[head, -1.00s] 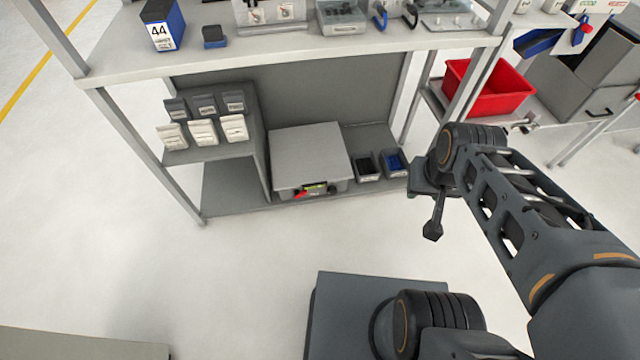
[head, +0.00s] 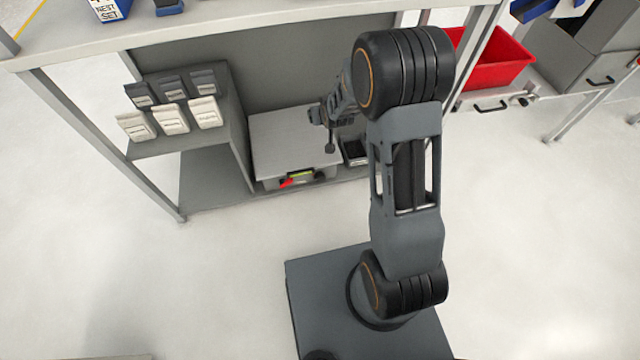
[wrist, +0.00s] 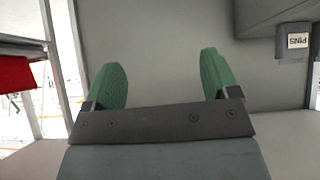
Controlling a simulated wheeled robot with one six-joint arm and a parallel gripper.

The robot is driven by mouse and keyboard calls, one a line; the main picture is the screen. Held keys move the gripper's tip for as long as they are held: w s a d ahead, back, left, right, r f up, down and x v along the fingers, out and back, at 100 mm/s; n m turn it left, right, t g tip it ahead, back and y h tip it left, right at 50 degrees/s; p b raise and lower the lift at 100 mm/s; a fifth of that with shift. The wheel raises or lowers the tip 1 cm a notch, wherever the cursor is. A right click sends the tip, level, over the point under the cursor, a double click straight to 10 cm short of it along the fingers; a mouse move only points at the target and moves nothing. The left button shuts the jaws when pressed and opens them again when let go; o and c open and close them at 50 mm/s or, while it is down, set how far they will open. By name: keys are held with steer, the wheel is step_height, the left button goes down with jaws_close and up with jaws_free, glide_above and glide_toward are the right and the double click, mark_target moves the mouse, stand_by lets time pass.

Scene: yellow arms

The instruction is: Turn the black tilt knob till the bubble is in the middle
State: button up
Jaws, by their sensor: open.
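A grey box (head: 290,138) sits on the lower shelf in the head view. Its front carries a yellow-green bubble vial (head: 301,174), a red part (head: 287,183) to its left and a small dark knob (head: 320,177) at its right. The bubble is too small to make out. My gripper's green fingers (wrist: 161,78) are wide apart and empty in the wrist view, facing a plain grey panel. In the head view, my arm's end is over the right part of the box, its fingers not clearly visible. The box's controls do not show in the wrist view.
A dark bin (head: 355,152) stands right of the box, partly behind my arm. A small rack of white packets (head: 170,119) and dark packets stands left. The upper shelf (head: 230,22) hangs over the space. A red crate (head: 492,58) is at the right.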

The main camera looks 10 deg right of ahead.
steer(key=w+f+t+b, duration=0.2)
steer(key=w+f+b, duration=0.15)
steer(key=f, duration=0.95)
steer(key=t+b, duration=0.2)
glide_above(321, 180)
step_height(321, 180, down, 12)
steer(key=r, duration=0.1)
steer(key=s+f+t+b, duration=0.2)
steer(key=s+f, duration=0.4)
steer(key=f, duration=0.4)
steer(key=s+f+t+b, duration=0.3)
steer(key=s+f, duration=0.3)
steer(key=f, duration=0.4)
steer(key=shift+n, duration=0.3)
steer(key=w+b, duration=0.4)
steer(key=w, duration=0.6)
steer(key=shift+w+a+f, duration=0.1)
steer(key=shift+w, duration=0.3)
steer(key=shift+w+b, duration=0.35)
steer(key=shift+w, duration=0.55)
steer(key=c, duration=0.9)
